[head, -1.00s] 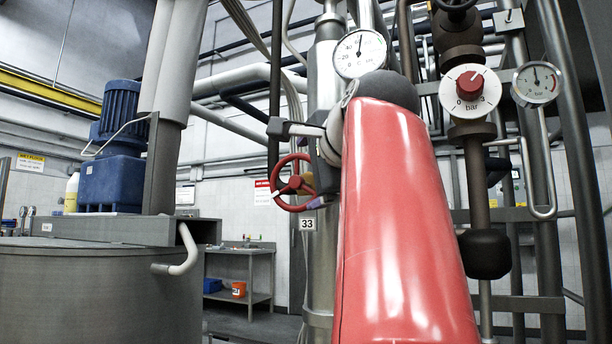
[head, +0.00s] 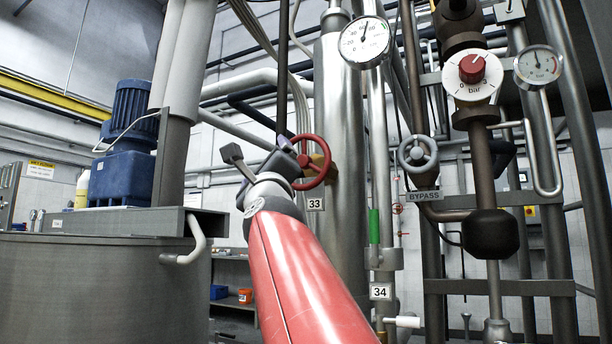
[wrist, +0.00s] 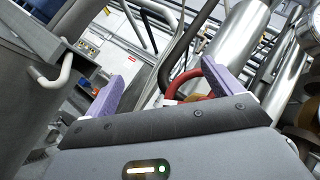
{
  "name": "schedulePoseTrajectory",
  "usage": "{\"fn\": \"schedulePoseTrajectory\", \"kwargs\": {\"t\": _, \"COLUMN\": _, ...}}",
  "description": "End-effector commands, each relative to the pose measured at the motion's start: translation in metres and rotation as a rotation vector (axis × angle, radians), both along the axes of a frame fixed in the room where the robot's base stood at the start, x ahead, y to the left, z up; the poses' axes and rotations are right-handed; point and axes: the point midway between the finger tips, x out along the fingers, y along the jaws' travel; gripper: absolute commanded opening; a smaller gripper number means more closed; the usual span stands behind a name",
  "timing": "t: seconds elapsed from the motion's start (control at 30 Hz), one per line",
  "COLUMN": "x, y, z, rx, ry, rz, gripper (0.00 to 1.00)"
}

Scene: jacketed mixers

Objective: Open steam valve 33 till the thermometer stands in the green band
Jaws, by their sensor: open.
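The red handwheel of steam valve 33 (head: 320,163) stands on a steel pipe, above its tag 33 (head: 315,204). Part of the red wheel shows in the wrist view (wrist: 180,83). My gripper (head: 268,160) is just left of the wheel and overlaps its left side in the head view. In the wrist view my gripper (wrist: 160,74) is open, with the red rim between its purple fingers, closer to the right one. I cannot tell whether they touch. The round white thermometer (head: 365,42) is above and right; its needle points up, slightly right.
A grey bypass wheel (head: 418,153) and tag 34 (head: 381,291) are to the right. A red bar knob (head: 472,68) and a pressure gauge (head: 538,66) sit higher right among pipes. A mixer vessel (head: 90,285) with a bent handle (head: 190,245) stands left.

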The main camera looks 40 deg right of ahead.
Motion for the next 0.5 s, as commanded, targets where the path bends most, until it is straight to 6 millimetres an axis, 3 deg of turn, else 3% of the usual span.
{"fn": "schedulePoseTrajectory", "kwargs": {"t": 0.3, "x": -0.022, "y": -0.007, "z": -0.024, "rx": 0.295, "ry": -0.504, "rz": 0.000, "gripper": 0.91}}
{"fn": "schedulePoseTrajectory", "kwargs": {"t": 0.5, "x": -0.041, "y": -0.015, "z": -0.035, "rx": 0.412, "ry": -0.734, "rz": -0.004, "gripper": 0.91}}
